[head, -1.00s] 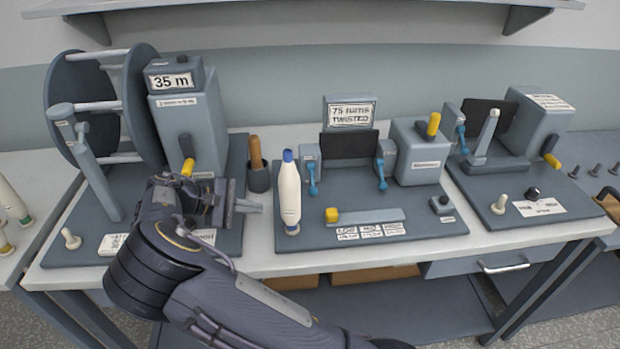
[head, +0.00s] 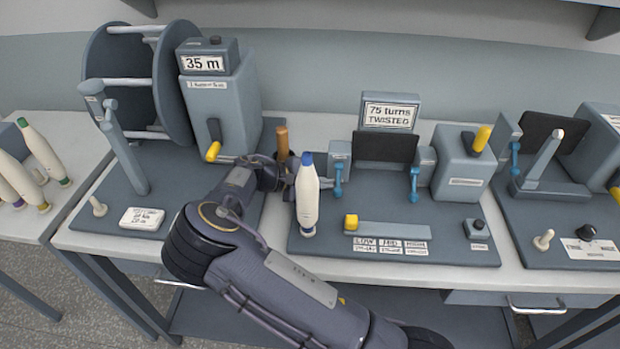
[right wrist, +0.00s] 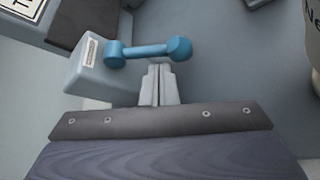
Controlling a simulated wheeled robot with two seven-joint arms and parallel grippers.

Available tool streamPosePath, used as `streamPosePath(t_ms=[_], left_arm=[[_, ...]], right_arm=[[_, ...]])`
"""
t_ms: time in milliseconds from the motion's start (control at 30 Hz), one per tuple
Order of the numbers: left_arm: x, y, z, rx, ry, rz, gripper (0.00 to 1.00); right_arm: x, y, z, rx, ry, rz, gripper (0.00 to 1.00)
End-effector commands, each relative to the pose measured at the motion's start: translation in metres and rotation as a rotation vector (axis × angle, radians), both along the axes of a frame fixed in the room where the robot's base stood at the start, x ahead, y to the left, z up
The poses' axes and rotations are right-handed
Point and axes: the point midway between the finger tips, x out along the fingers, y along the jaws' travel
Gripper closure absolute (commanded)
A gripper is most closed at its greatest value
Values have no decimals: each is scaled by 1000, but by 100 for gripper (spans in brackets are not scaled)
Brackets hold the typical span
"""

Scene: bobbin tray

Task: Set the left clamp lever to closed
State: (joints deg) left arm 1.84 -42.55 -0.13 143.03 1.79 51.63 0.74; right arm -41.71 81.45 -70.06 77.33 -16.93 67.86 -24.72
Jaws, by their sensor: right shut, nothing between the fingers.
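The left clamp (head: 339,153) is a grey block with a blue lever (head: 338,183) that hangs down its front, knob at the bottom. In the right wrist view the blue lever (right wrist: 148,51) lies across the picture, its pivot on the block at left and its round knob at right. My right gripper (head: 290,182) is shut and empty, just left of the lever and partly hidden by the white bobbin (head: 307,205). In the right wrist view its fingertips (right wrist: 159,70) are close beside the lever; I cannot tell whether they touch. My left gripper is out of view.
The blue-topped bobbin stands upright close in front of my gripper. A right clamp (head: 425,160) with its own blue lever (head: 414,185) stands farther right. A cup with a wooden handle (head: 282,143) is behind my wrist.

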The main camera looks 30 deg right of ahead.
Motion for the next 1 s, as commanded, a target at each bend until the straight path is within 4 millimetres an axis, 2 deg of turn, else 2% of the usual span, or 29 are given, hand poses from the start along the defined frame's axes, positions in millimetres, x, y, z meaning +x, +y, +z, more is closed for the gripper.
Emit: streamPosePath(t_ms=[200,1000], left_arm=[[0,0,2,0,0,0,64],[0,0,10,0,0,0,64]], right_arm=[[-2,-10,-4,0,0,0,100],[8,-9,-1,45,71,0,100]])
